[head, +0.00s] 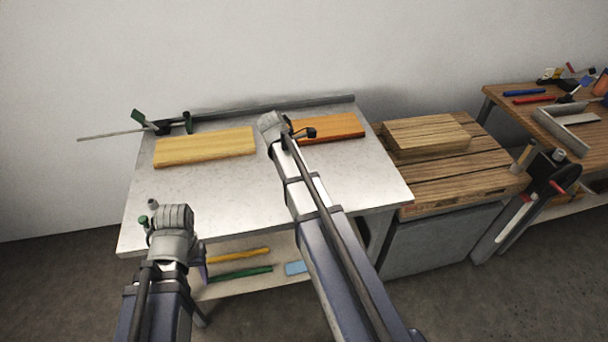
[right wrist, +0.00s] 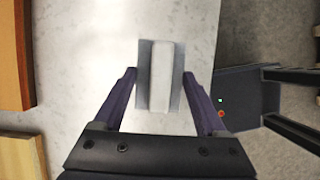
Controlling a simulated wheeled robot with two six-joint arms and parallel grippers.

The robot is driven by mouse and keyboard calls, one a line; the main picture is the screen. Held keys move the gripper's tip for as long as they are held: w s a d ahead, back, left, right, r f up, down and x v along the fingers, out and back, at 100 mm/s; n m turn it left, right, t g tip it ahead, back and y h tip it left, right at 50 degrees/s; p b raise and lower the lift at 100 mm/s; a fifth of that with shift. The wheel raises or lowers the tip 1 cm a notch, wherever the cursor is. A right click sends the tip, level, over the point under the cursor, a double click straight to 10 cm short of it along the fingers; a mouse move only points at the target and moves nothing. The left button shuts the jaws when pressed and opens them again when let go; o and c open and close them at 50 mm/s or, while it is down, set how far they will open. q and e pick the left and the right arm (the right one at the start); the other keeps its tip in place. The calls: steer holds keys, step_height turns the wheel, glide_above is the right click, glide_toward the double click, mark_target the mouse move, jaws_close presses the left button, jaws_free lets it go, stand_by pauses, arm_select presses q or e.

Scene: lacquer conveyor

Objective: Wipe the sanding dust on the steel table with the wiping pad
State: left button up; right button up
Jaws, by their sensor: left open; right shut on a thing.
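The steel table (head: 225,195) is pale and mottled in the head view, and its top also fills the middle of the right wrist view (right wrist: 100,50). I cannot tell sanding dust apart from that mottling. The wiping pad (right wrist: 160,75) is a grey block with a pale raised strip. My right gripper (right wrist: 160,92) is shut on it over the table top, but whether it touches the surface is unclear. In the head view my right arm hides this gripper and pad. My left gripper (head: 202,268) is open at the table's front left, mostly hidden by its wrist.
A yellow board (head: 205,147) and an orange board (head: 340,128) lie toward the table's back. A green-handled clamp (head: 160,125) is at the back left. A wooden-topped bench (head: 450,180) with a block (head: 427,132) stands right. Bare table lies between the boards and front edge.

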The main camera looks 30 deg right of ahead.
step_height(320, 180, up, 3)
steer(key=p, duration=0.3)
steer(key=shift+r, duration=0.1)
arm_select(q)
step_height(320, 180, up, 3)
stand_by(0.4)
